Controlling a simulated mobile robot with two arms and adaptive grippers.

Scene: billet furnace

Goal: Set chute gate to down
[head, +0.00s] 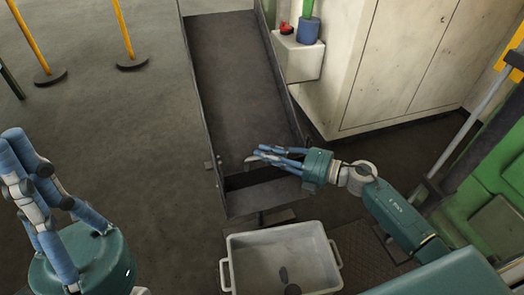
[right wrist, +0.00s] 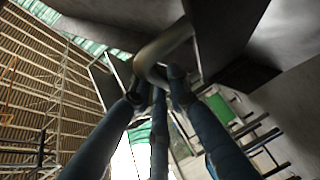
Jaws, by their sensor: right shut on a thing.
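The grey chute (head: 238,80) slopes down toward me in the head view, with raised side walls. Near its lower end is a dark gap, and below it a grey plate (head: 268,198); I cannot tell for sure which part is the gate. My right gripper (head: 264,154) reaches in from the right over the lower chute. In the right wrist view its blue fingers (right wrist: 160,92) are closed around a bent metal handle (right wrist: 160,47). A pale bit of the handle (head: 251,163) shows beside the fingertips. My left gripper (head: 28,155) is open and empty at the lower left, fingers up.
A white bin (head: 283,255) stands below the chute's lower end with small dark pieces in it. A pale cabinet (head: 400,65) and a box with a red button (head: 286,28) stand right of the chute. Yellow posts (head: 124,35) stand at upper left.

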